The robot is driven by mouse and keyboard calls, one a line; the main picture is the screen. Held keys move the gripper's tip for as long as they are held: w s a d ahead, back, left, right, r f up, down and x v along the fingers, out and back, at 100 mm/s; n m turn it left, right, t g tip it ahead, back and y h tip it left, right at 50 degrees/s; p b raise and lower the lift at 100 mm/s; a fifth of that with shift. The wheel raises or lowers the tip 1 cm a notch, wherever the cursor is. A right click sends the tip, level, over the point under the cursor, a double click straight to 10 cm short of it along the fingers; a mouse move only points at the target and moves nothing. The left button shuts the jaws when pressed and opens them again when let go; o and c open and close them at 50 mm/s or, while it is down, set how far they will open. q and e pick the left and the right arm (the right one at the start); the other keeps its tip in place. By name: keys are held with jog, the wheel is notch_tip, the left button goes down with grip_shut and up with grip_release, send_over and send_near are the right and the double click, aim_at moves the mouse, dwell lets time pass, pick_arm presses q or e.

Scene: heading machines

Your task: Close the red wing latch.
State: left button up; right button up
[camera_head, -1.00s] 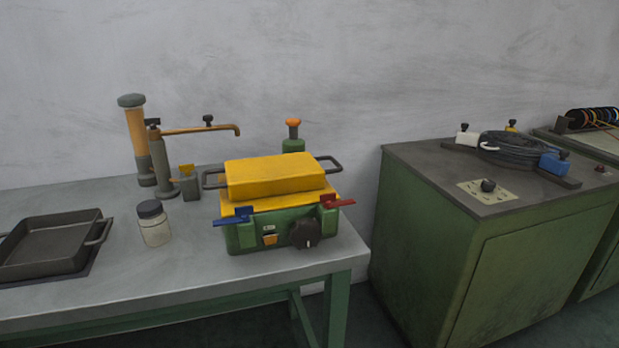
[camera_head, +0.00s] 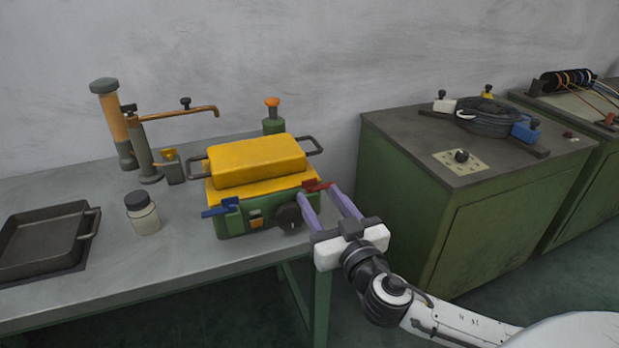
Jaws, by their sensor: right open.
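The red wing latch (camera_head: 316,186) is on the front right corner of a green machine (camera_head: 233,222) with a yellow lid (camera_head: 258,161). My right gripper (camera_head: 318,206) is open, its two purple fingers reaching from the lower right up to the latch. The fingers partly hide the latch, and I cannot tell whether they touch it. A blue wing latch (camera_head: 221,208) sticks out to the left at the machine's front left corner. A dark knob (camera_head: 288,216) sits beside the fingers on the machine's front. My left gripper is not in view.
The machine stands near the right end of a grey table (camera_head: 180,254). A jar (camera_head: 143,213), a dark tray (camera_head: 42,243) and a tap (camera_head: 146,150) are to its left. A green cabinet (camera_head: 470,220) stands to the right, beyond a gap.

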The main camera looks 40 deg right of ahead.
aim_at(310, 184)
jog(key=p+x, duration=0.1)
jog(key=x, duration=0.4)
jog(key=shift+w+d+r, duration=0.1)
jog(key=shift+w, duration=0.25)
jog(key=shift+w+d, duration=0.1)
jog(key=shift+w, duration=0.5)
